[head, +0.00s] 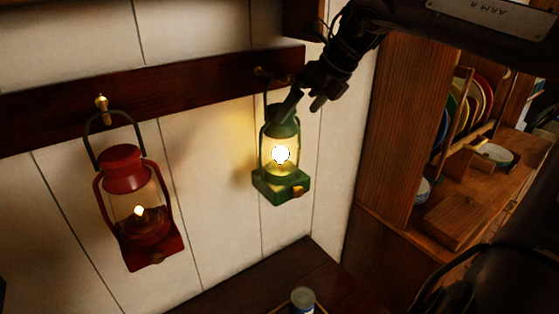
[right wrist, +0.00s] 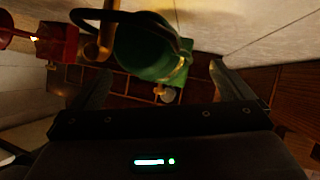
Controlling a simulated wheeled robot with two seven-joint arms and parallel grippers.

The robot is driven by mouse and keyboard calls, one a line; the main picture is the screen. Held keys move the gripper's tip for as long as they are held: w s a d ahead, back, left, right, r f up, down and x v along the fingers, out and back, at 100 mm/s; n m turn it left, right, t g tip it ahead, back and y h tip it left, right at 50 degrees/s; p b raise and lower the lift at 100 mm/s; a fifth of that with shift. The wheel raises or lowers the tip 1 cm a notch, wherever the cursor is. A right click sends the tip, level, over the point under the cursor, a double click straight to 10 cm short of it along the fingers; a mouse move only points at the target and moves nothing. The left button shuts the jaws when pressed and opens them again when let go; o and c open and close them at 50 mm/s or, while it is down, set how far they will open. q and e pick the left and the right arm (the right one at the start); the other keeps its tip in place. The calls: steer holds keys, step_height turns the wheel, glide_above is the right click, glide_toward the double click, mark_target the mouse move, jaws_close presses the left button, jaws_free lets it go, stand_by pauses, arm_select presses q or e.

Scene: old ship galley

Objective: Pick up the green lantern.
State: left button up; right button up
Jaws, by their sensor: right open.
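The green lantern (head: 281,188) hangs lit from a brass hook on a dark wooden rail in the head view. Its dark wire handle loops over the hook. In the right wrist view the lantern's green top (right wrist: 150,50) shows close, between and beyond my fingers. My right gripper (head: 303,102) is open and empty at the lantern's upper right. One fingertip overlaps the lantern's top in the head view; I cannot tell whether it touches. My left gripper is not in view.
A lit red lantern (head: 135,215) hangs on the same rail (head: 190,82) to the left. A wooden cabinet (head: 392,135) with plates stands at the right. A small can (head: 302,299) stands below on dark wood. White plank wall is behind the lanterns.

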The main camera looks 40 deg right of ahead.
mark_target(293, 117)
steer(key=p+x, duration=0.1)
steer(key=x, duration=0.2)
steer(key=shift+w+a+f+p, duration=0.1)
steer(key=shift+f+p, duration=0.15)
steer(key=shift+p, duration=0.15)
steer(key=shift+w+f, duration=0.25)
steer(key=shift+f, duration=0.05)
steer(key=shift+s+r, duration=0.1)
steer(key=shift+s, duration=0.05)
steer(key=c, duration=1.8)
steer(key=shift+r, duration=0.15)
steer(key=shift+c, duration=0.6)
steer(key=shift+r, duration=0.1)
